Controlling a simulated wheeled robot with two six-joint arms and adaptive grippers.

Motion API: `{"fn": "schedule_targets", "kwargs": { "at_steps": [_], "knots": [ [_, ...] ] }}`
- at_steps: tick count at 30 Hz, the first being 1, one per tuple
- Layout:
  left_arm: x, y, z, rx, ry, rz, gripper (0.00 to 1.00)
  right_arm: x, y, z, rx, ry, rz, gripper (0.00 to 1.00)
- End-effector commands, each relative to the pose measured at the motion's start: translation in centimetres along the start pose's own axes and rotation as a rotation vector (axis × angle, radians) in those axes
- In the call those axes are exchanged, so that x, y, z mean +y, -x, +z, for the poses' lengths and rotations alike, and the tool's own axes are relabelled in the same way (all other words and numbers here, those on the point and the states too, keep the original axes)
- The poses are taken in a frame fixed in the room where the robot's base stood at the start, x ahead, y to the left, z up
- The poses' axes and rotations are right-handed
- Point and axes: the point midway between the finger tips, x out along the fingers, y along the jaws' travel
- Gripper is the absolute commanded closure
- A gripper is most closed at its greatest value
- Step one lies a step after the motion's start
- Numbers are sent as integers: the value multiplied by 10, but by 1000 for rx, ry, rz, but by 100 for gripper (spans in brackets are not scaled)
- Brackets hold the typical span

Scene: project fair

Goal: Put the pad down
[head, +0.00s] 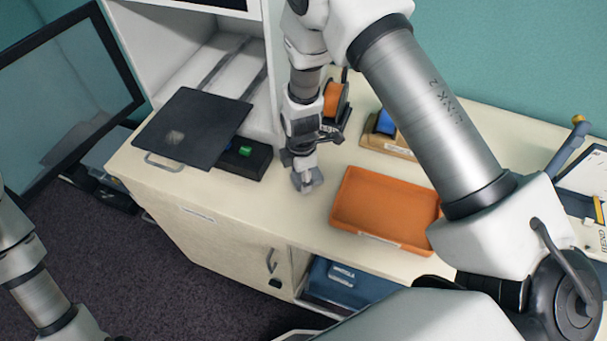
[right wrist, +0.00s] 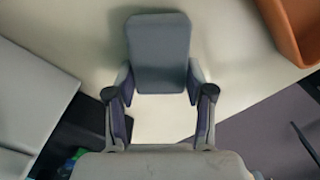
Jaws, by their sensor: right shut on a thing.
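The pad is a small grey-blue rounded block, seen at the centre top of the right wrist view (right wrist: 158,55). My right gripper (right wrist: 160,88) is shut on it, with one finger at each side of its near end. In the head view the right gripper (head: 303,167) points down over the cream counter (head: 270,215), left of the orange tray, and the pad (head: 308,181) shows small at its tip. The pad is at or just above the counter top; I cannot tell whether it touches. My left arm enters at the left edge, but its gripper is out of view.
An orange tray (head: 385,208) lies right of the pad. A black box with a green button (head: 243,158) and a dark flat panel (head: 193,128) are to the left. An orange spool (head: 334,98) and a blue roll on a holder (head: 386,122) stand behind. The counter's front edge is near.

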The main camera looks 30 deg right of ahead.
Motion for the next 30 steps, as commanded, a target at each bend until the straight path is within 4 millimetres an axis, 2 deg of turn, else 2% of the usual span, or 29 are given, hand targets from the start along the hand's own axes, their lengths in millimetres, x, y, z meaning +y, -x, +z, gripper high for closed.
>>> {"fn": "schedule_targets", "kwargs": {
  "at_steps": [6, 7, 9, 17, 21, 26, 30],
  "knots": [
    [0, 1, -1, 2, 0, 0, 80, 0, 0, 0, 0, 0, 1, 85],
    [0, 1, -1, 2, 0, 0, 80, 1, 1, 0, 0, 0, 1, 40],
    [0, 2, -1, 2, 0, 0, 80, 1, 1, 0, 0, 0, 1, 22],
    [0, 2, -1, 2, 0, 0, 80, 1, 2, 0, 0, 0, 1, 22],
    [0, -1, -1, 2, 0, 0, 80, 1, 8, 0, 0, 0, 4, 22],
    [0, -14, -1, 2, 0, 0, 80, 2, 38, 0, 0, 2, 8, 22],
    [0, -25, -1, 1, 0, 0, 80, 2, 75, 0, 0, 0, 8, 22]
  ]
}}
